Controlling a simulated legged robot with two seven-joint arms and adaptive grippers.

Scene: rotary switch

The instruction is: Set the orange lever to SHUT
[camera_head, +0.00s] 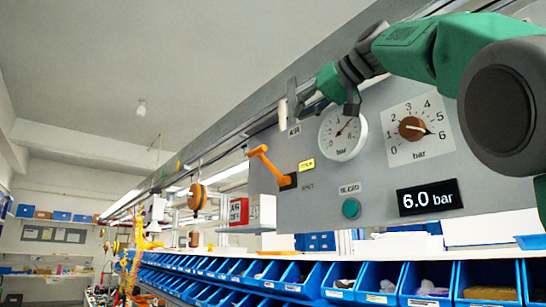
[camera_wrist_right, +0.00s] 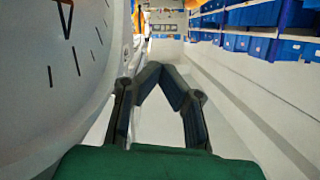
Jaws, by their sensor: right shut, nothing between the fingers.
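The orange lever (camera_head: 266,165) is on the grey panel (camera_head: 380,186). Its arm slants up and left from a dark pivot block with an orange mark. A yellow label (camera_head: 307,165) sits right of the lever, with a faint label (camera_head: 307,187) below it; their words are hard to read. My right gripper (camera_head: 297,108) is near the panel's upper left, above the lever and apart from it. In the right wrist view its fingers (camera_wrist_right: 163,70) meet at the tips, with nothing between them. The lever is not seen there. My left gripper is not in view.
A round gauge (camera_head: 343,135) is close beside my right gripper and fills the left of the wrist view (camera_wrist_right: 55,75). Right of it are a brown knob (camera_head: 411,128) and a 6.0 bar display (camera_head: 429,198). A teal button (camera_head: 351,208) sits low; blue bins (camera_head: 340,283) line up below.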

